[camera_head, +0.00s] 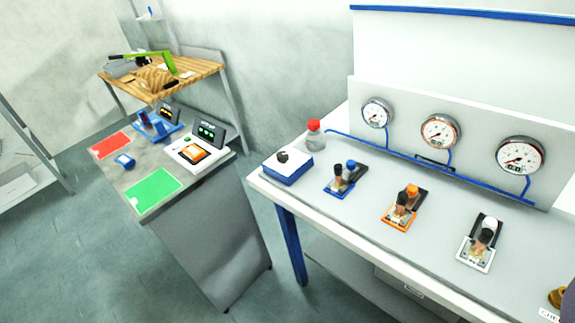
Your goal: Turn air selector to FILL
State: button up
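A blue-and-white box (287,168) with a black knob (283,156) on top sits at the left end of the white bench. It may be the air selector, but no FILL marking is readable. To its right are three small valve units with upright levers: a blue one (341,190), an orange one (398,218) and a white one (474,257). Their markings are too small to read. I cannot tell which position the knob points to. My gripper is not in view.
Three round gauges (440,131) stand on a panel behind the bench (330,240). A red-capped bottle (314,136) stands at the back left. A grey counter (190,200) with red and green mats is at left, with a floor gap between. A wooden table (205,68) stands behind.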

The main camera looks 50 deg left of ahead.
aim_at(283, 157)
jog(key=u, duration=1.25)
jog(key=i+u, duration=0.1)
jog(key=i, duration=0.45)
jog(key=i+l+u, duration=0.15)
jog(key=i, duration=0.4)
jog(key=i+l+u, duration=0.1)
jog(key=i, duration=0.4)
jog(key=i+l+u, duration=0.15)
jog(key=i, duration=0.4)
